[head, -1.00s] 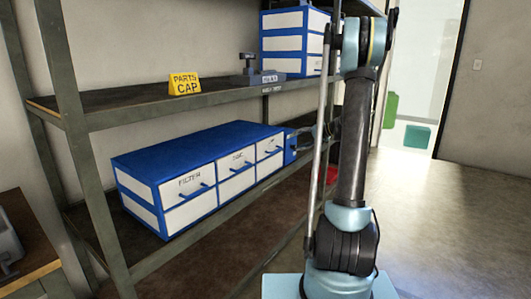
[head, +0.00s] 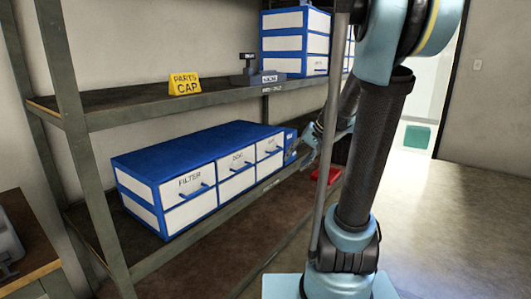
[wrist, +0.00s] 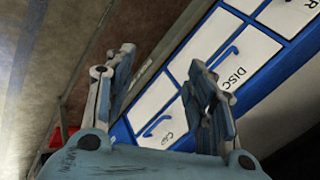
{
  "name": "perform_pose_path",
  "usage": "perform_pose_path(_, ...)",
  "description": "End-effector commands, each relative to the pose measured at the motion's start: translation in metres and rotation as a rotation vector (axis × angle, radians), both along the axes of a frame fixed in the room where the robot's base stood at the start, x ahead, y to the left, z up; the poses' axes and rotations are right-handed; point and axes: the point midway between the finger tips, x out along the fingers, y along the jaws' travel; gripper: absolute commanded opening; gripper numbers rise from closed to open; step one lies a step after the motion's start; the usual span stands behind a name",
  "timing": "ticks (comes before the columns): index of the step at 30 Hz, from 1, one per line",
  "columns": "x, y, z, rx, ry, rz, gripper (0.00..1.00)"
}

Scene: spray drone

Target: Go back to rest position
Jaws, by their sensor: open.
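My gripper (wrist: 165,90) is open and empty in the wrist view, with its two fingers spread apart. Behind the fingers is the blue and white drawer unit (wrist: 230,55), with drawers marked DISC and CAP and blue handles. In the head view my gripper (head: 308,145) shows small and partly hidden behind my own arm, in front of the right end of the drawer unit (head: 190,150) on the middle shelf. Its drawers look shut. I cannot tell the exact gap between the fingers and the drawers.
The metal shelf rack (head: 180,108) stands along the left wall. On its upper shelf are a yellow PARTS CAP sign (head: 184,83) and another drawer stack (head: 295,42). A red object (head: 326,174) lies low behind my arm. The floor (head: 450,220) at right is clear.

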Motion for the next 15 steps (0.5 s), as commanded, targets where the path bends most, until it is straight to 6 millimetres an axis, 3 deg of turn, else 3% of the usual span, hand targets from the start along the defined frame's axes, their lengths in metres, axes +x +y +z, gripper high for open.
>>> perform_pose_path(3,-0.036,-0.002,-0.007,-0.063,0.009,0.018,0.50)
perform_pose_path(15,-0.139,-0.022,-0.043,-0.279,0.034,0.075,0.50)
